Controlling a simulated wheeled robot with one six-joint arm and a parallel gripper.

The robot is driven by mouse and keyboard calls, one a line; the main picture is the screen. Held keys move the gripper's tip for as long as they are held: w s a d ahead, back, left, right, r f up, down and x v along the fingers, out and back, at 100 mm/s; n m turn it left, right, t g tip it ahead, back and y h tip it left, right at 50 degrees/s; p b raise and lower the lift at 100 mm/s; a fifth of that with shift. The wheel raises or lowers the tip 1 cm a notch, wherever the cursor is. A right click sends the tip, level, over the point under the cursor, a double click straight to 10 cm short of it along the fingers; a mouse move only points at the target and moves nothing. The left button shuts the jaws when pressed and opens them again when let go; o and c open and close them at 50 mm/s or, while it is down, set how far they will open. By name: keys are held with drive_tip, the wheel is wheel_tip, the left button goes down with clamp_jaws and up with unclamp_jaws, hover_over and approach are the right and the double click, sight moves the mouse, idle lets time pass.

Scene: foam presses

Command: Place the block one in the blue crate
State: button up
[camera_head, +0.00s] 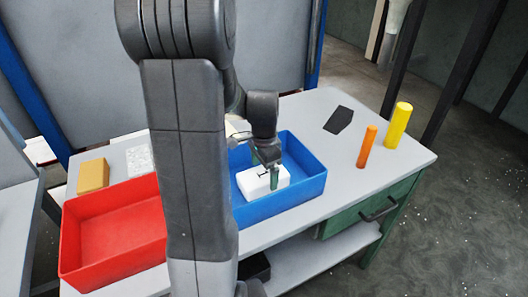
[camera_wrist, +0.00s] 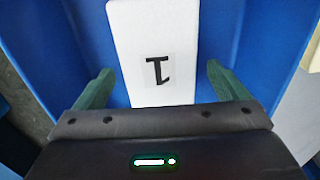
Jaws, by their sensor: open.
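The block one, a white block (camera_head: 262,181) marked with a black "1", lies in the blue crate (camera_head: 305,187) in the head view. In the wrist view the block (camera_wrist: 152,30) shows its "1" upside down, with the blue crate floor (camera_wrist: 218,45) around it. My gripper (camera_head: 266,178) is down in the crate at the block. In the wrist view its two green fingers (camera_wrist: 158,88) are spread wide, one on each side of the block's near end, with gaps between. The lower edge of the block is hidden behind the gripper body.
A red crate (camera_head: 112,208) stands left of the blue one, empty where visible. A tan block (camera_head: 93,175) and a speckled white block (camera_head: 139,160) lie behind it. Orange (camera_head: 366,146) and yellow (camera_head: 397,126) cylinders and a dark flat piece (camera_head: 339,120) are at the table's right.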

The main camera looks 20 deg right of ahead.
sight(264, 174)
wheel_tip(264, 174, up, 10)
idle(0.3)
drive_tip(key=shift+f, duration=0.1)
wheel_tip(264, 174, down, 12)
drive_tip(key=shift+r, duration=1.7)
drive_tip(key=shift+f, duration=0.1)
